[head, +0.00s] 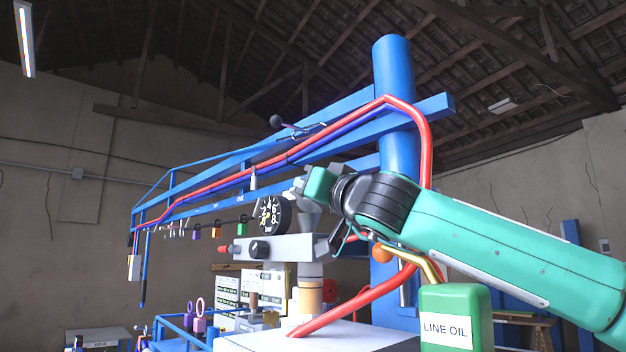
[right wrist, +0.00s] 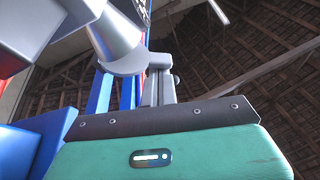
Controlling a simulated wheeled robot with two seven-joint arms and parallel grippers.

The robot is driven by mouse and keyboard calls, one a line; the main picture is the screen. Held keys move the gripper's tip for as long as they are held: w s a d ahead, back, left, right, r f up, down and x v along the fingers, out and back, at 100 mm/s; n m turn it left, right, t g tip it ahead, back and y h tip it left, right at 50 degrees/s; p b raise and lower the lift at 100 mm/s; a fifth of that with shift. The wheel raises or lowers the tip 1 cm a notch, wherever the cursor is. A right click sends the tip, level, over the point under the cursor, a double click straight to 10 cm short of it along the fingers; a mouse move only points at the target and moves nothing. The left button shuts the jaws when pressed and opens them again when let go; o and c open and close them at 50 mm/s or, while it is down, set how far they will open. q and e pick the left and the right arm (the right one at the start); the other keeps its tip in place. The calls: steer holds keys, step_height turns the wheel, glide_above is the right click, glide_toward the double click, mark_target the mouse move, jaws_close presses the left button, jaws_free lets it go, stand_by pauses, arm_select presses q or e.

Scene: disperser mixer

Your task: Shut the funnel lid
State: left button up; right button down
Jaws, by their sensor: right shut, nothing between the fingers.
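The grey funnel (head: 311,217) stands on the machine's grey block, just right of the pressure gauge in the head view. In the right wrist view the funnel (right wrist: 114,38) is a pale cone flaring to a wide rim. I cannot clearly tell the lid from the rim or the lid's angle. My right gripper (head: 297,187) is shut and empty, at the funnel's upper end in the head view. In the right wrist view its grey fingers (right wrist: 158,88) are together close to the rim; I cannot tell whether they touch it. My left gripper is not in view.
A round pressure gauge (head: 271,214) and a grey valve block (head: 272,248) sit left of the funnel. A blue column (head: 393,62) with red hoses rises behind my right arm. A green LINE OIL can (head: 455,312) stands below my forearm.

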steer(key=n+g+y, duration=0.1)
steer(key=n, duration=0.2)
steer(key=f+n+g+y+p, duration=0.1)
steer(key=n, duration=0.2)
steer(key=s+a+f+n+g+p, duration=0.1)
steer(key=n, duration=0.2)
steer(key=shift+f+n+y, duration=0.15)
steer(key=shift+n+y, duration=0.25)
steer(key=shift+s+f, duration=0.1)
